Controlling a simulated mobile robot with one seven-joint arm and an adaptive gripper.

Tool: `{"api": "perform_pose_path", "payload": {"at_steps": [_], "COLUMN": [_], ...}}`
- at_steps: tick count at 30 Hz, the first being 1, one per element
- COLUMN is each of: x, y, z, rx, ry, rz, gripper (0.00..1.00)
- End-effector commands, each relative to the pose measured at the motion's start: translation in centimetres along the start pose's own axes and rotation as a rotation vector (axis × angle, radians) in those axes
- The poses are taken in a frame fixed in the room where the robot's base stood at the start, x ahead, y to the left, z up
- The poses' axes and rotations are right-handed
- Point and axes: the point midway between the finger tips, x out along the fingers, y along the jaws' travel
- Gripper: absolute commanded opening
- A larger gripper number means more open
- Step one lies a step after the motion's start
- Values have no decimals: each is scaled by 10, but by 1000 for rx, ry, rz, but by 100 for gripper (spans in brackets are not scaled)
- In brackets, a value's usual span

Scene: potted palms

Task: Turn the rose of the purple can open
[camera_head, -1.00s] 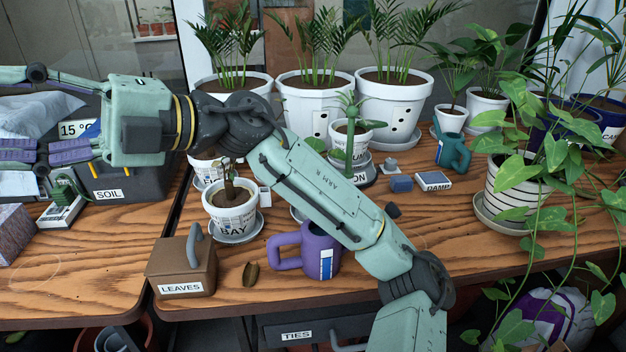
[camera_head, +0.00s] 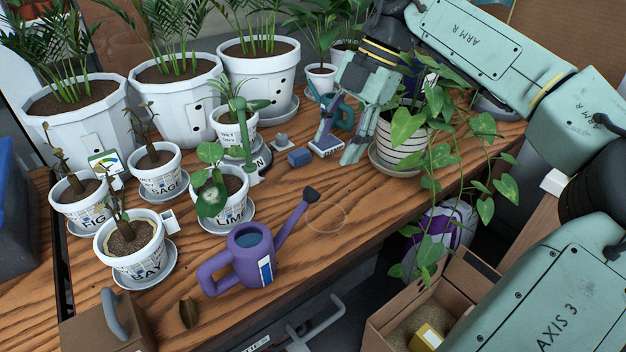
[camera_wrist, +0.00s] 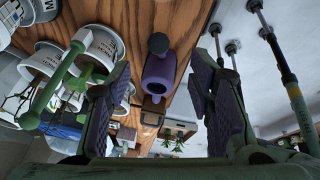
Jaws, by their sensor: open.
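The purple can (camera_head: 228,268) stands upright near the table's front edge, with bluish water showing inside. Its spout slants up to the right and ends in a dark rose (camera_head: 311,195). I cannot tell how the rose is set. My gripper (camera_head: 337,142) is open and empty, fingers pointing down, behind and a little right of the rose, beside the striped pot. In the wrist view the purple can (camera_wrist: 160,76) and its dark rose (camera_wrist: 158,43) show beyond and between my spread fingers (camera_wrist: 157,85), apart from them.
A teal can (camera_head: 344,117), a small labelled box (camera_head: 326,147) and a blue block (camera_head: 299,158) sit near my fingers. The striped pot (camera_head: 398,150) trails leaves to the right. The LIME pot (camera_head: 233,187) stands behind the purple can. Bare wood surrounds the rose.

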Motion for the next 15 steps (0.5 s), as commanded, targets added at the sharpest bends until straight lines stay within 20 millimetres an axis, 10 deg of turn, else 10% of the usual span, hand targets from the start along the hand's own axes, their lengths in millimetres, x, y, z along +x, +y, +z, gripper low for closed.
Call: {"api": "perform_pose_path", "payload": {"at_steps": [15], "x": [88], "y": [2], "z": [-2], "rx": [-8], "ry": [5], "rz": [1], "gripper": [48]}}
